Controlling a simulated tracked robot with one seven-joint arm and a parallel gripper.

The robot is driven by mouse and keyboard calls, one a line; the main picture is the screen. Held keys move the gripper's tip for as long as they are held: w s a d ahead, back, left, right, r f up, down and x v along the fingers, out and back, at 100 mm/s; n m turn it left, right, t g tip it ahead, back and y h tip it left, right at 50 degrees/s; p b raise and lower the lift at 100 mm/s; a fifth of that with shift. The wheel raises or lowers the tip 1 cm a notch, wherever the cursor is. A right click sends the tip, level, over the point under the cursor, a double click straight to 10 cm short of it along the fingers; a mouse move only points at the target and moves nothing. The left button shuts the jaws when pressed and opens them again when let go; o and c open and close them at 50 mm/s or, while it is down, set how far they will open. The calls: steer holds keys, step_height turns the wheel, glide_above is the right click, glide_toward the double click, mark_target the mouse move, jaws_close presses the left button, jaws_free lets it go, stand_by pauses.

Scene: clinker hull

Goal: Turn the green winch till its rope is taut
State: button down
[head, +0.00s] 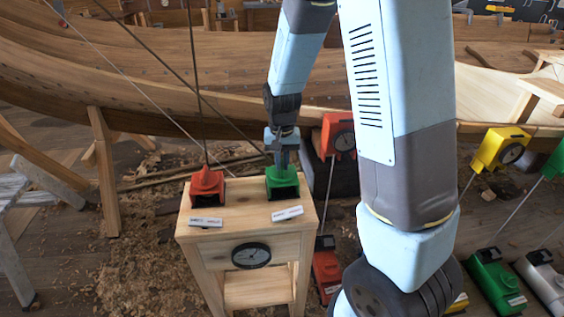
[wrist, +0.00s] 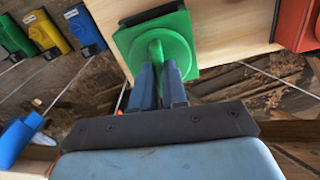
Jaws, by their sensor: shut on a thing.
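The green winch (head: 283,184) stands on the right side of the top of a small wooden stand (head: 243,200). In the wrist view the green winch (wrist: 180,45) has a rounded green part at its middle. My gripper (head: 282,160) comes down on it from above. In the wrist view my gripper (wrist: 160,75) has its two blue fingers shut on that green part. A dark rope (head: 172,78) runs from the upper left down toward the green winch. Its lower end is hard to make out, and I cannot tell how taut it is.
A red winch (head: 207,186) stands to the left on the same stand, with a rope rising from it. A round dial (head: 251,256) is on the stand's front. A yellow box (head: 499,149) stands to the right. The wooden hull (head: 150,90) stretches behind.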

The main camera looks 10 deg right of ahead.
stand_by(0.3)
steer(key=c, duration=1.2)
jaws_free()
steer(key=shift+o, duration=0.2)
steer(key=shift+r, duration=0.1)
step_height(320, 180, up, 14)
steer(key=shift+f, duration=0.25)
steer(key=s+d+r+n+t, duration=0.1)
steer(key=s+d+r, duration=0.3)
steer(key=s, duration=0.6)
steer(key=s+d+r+n+t, duration=0.1)
steer(key=s+d+r+t, duration=0.3)
steer(key=s+r, duration=0.4)
steer(key=s, duration=0.3)
steer(key=shift+s+d+r+t, duration=0.25)
steer(key=shift+d+r+t, duration=0.05)
steer(key=shift+d+r, duration=0.1)
